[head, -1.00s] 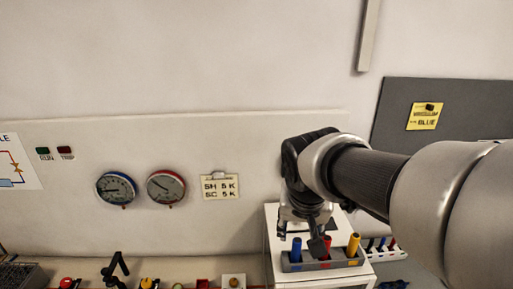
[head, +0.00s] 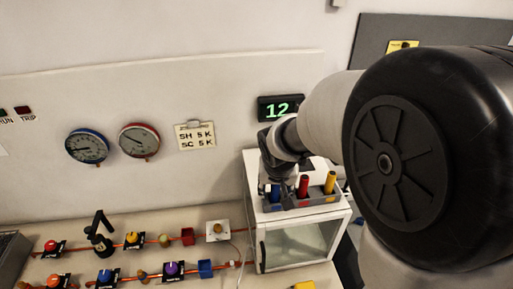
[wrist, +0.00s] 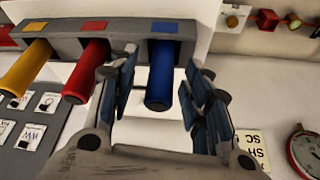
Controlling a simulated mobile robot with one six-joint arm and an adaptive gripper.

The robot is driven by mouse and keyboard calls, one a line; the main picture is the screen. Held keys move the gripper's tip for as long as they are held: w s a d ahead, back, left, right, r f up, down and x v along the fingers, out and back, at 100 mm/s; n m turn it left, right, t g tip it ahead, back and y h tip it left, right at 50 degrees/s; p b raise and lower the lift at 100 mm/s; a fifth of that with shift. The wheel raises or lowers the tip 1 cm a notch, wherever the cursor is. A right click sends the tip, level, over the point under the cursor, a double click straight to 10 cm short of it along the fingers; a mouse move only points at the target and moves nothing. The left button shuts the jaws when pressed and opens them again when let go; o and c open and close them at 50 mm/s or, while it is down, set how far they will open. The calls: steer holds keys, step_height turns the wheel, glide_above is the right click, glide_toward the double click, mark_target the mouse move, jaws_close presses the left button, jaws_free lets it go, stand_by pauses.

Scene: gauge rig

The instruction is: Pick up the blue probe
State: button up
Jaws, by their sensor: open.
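The blue probe (wrist: 160,78) sits in the grey holder (wrist: 130,28) at the slot with the blue label, in the wrist view. My gripper (wrist: 158,85) is open, with one finger on each side of the blue probe. I cannot tell whether either finger touches it. The red probe (wrist: 87,75) is just outside the left finger. In the head view the blue probe (head: 275,193) is partly hidden by my gripper (head: 279,178), which is over the left end of the holder.
The yellow probe (head: 330,182) and the red probe (head: 303,186) stand in the same holder, on a white cabinet (head: 257,228). Pipes with valves and knobs (head: 173,268) lie on the bench to the left. A green display (head: 279,108) is on the wall behind.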

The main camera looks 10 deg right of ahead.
steer(key=shift+w+f, duration=0.1)
steer(key=shift+f, duration=0.15)
steer(key=shift+c, duration=0.4)
jaws_close()
